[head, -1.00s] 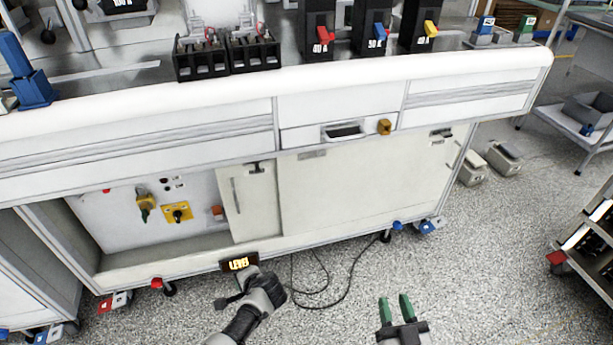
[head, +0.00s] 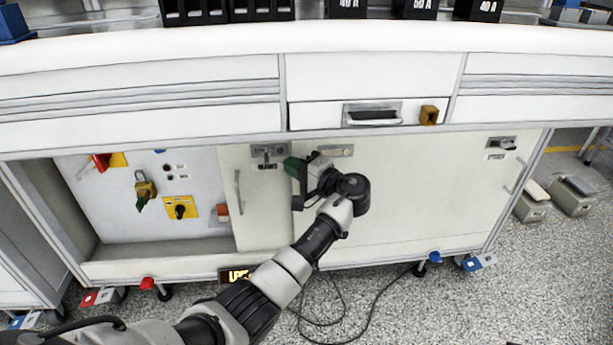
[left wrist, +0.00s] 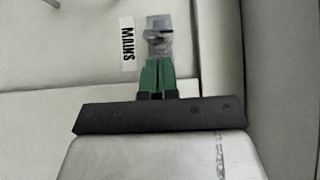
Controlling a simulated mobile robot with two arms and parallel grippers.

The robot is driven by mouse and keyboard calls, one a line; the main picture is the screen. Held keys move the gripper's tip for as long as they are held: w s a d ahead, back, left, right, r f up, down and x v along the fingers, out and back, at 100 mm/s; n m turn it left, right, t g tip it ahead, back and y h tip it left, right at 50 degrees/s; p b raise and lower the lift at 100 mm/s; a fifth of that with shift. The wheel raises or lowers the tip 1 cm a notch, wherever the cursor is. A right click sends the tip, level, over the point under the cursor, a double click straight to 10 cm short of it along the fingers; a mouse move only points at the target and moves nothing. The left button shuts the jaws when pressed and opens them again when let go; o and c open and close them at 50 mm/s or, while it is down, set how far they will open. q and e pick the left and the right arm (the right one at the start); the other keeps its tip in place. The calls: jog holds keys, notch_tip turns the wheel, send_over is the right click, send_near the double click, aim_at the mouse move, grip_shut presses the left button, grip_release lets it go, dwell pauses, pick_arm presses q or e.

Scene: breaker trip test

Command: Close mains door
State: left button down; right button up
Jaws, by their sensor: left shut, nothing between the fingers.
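The mains door is a pale panel (head: 255,215) in the lower cabinet, with a vertical handle (head: 238,192) near its left edge and a metal latch (head: 266,154) at its top. The cabinet is open left of this panel. My left gripper (head: 290,168) is shut and empty, its green fingertips pointing left at the panel's upper right, near the latch. In the left wrist view the fingers (left wrist: 157,77) point at the metal latch (left wrist: 158,38), beside a MAINS label (left wrist: 127,45). Whether they touch it I cannot tell. My right gripper is not in view.
The opening shows a yellow rotary switch (head: 180,209) and a padlock-like yellow part (head: 145,188). A wide pale door (head: 420,195) stands to the right, behind my forearm. A drawer handle (head: 374,116) is above. Cables (head: 340,318) lie on the floor.

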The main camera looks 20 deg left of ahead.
aim_at(280, 160)
pick_arm(q)
jog(key=b+x, duration=0.1)
jog(key=x, duration=0.3)
jog(key=shift+a, duration=0.15)
